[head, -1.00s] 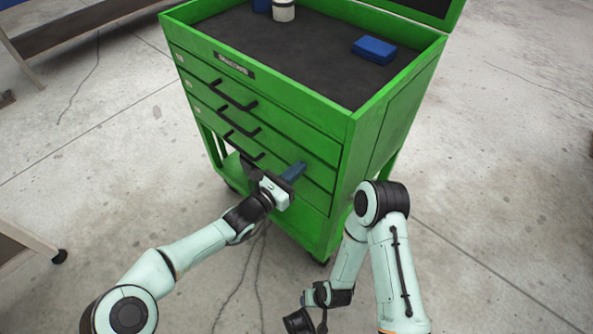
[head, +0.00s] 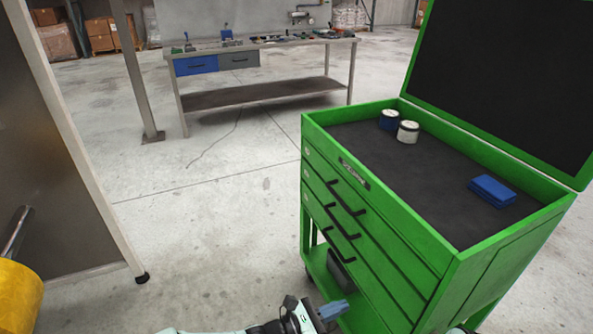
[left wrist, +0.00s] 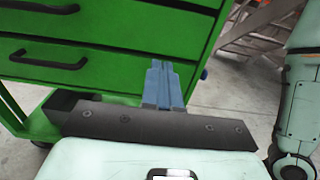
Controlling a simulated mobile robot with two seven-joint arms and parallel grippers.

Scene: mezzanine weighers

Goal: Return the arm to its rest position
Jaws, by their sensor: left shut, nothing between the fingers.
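My left gripper (head: 335,308) is at the bottom edge of the head view, in front of the lower part of the green tool cart (head: 395,290). Its blue fingers are shut together with nothing between them. They also show in the left wrist view (left wrist: 163,80), against the green drawer fronts (left wrist: 105,50); a gap or contact with the cart cannot be told. Most of the left arm is below the head view. My right gripper is out of view.
The cart's open top holds a blue box (head: 491,191), a white tin (head: 408,132) and a blue tin (head: 389,120). Black drawer handles (head: 346,200) stick out in front. A workbench (head: 262,50) stands behind. Open concrete floor (head: 215,210) lies left of the cart.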

